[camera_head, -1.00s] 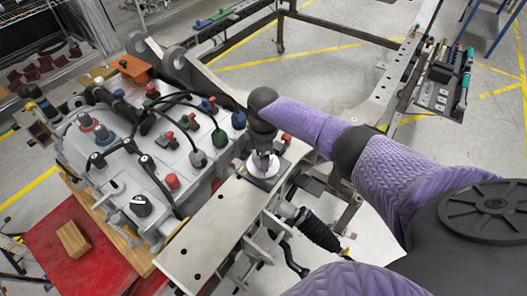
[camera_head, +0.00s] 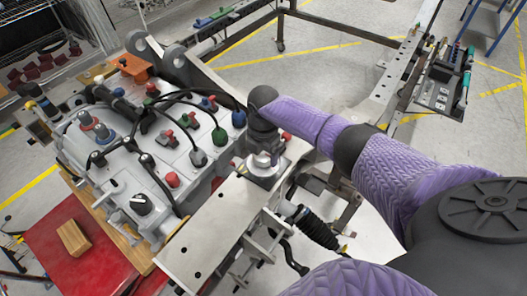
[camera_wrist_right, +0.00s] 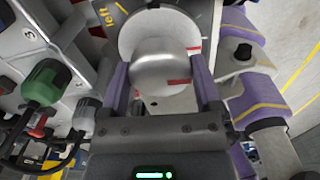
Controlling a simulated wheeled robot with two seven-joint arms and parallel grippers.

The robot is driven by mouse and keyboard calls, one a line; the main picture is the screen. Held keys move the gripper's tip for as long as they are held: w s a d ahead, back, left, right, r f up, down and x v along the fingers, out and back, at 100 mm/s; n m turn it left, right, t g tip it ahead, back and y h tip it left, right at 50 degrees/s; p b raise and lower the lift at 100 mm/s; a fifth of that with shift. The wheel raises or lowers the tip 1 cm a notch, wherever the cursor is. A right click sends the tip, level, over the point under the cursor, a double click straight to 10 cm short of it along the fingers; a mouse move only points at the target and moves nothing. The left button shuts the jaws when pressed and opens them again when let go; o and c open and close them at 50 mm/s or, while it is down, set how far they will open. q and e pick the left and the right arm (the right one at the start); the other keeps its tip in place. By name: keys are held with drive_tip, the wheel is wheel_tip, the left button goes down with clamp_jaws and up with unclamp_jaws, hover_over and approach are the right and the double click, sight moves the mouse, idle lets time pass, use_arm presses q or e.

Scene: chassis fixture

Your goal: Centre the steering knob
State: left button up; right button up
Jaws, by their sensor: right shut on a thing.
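A red mark shows on the dial's right part, and another red strip lies lower, near the right finger; the two are apart. In the head view my right gripper (camera_head: 263,150) points down over the dial (camera_head: 264,170) and hides most of the knob. My left gripper is not in view.
A grey housing (camera_head: 118,185) with coloured connectors and black cables stands left of the dial. A pale metal plate (camera_head: 205,235) runs in front. A wooden block (camera_head: 73,238) lies on a red surface (camera_head: 95,270). A tool tray (camera_head: 445,85) is at the far right.

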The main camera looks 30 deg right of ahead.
sight(263, 153)
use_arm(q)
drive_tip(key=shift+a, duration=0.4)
use_arm(e)
drive_tip(key=shift+n, duration=0.4)
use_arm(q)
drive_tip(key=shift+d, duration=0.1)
use_arm(e)
drive_tip(key=o, duration=0.9)
drive_tip(key=shift+o, duration=0.8)
drive_tip(key=shift+r, duration=0.4)
wheel_tip(263, 153, up, 9)
drive_tip(key=p, duration=0.3)
drive_tip(key=shift+r, duration=0.1)
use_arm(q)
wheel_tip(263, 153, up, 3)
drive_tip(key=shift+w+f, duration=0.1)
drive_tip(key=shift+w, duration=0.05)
